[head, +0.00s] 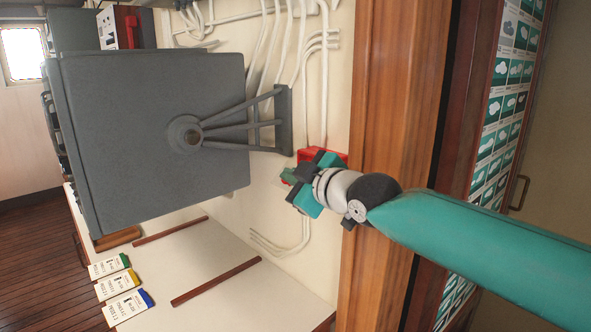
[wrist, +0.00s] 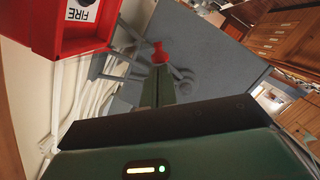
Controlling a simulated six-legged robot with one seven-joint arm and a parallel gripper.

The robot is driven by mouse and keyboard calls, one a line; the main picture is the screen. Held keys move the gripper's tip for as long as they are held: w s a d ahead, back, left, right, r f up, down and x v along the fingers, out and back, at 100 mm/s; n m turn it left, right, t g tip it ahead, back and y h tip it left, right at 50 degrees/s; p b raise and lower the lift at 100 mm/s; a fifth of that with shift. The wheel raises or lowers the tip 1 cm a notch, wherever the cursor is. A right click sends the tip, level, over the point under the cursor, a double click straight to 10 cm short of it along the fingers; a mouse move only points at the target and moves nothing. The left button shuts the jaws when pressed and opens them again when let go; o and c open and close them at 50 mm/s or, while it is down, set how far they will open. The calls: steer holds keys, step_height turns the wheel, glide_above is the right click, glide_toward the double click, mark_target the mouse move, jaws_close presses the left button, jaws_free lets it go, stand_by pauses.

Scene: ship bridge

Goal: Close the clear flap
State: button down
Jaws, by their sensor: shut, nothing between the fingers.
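A red box (head: 322,155) is fixed to the white wall beside the wooden post, partly hidden behind my gripper in the head view. In the wrist view the red box (wrist: 62,25) fills the upper left, with a white label reading FIRE. I cannot make out a clear flap in either view. My gripper (head: 290,177) is in front of the wall, just left of and below the red box. In the wrist view its fingers (wrist: 158,75) are shut and empty, right of the box. A small red piece shows at their tips; I cannot tell what it is.
A large grey cabinet (head: 145,135) on a wall bracket stands left of my gripper. White cables (head: 290,60) run along the wall. Below is a white desk (head: 225,285) with wooden strips and several labelled cards. A wooden post (head: 390,110) stands just right of the box.

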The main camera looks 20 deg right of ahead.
mark_target(286, 189)
steer(key=f+n, duration=0.4)
steer(key=shift+w+d+t+h, duration=0.2)
steer(key=shift+w+t+h, duration=0.1)
steer(key=shift+h, duration=0.1)
steer(key=shift+w+d+f+n+t, duration=0.25)
steer(key=shift+d+f+n, duration=0.35)
steer(key=shift+n, duration=0.4)
steer(key=shift+w+d+f+n+t, duration=0.25)
steer(key=shift+d+f+n, duration=0.35)
steer(key=shift+n, duration=0.4)
steer(key=shift+w+d+f+n+t, duration=0.25)
steer(key=shift+d+f+n, duration=0.35)
steer(key=shift+n, duration=0.4)
steer(key=shift+d, duration=0.1)
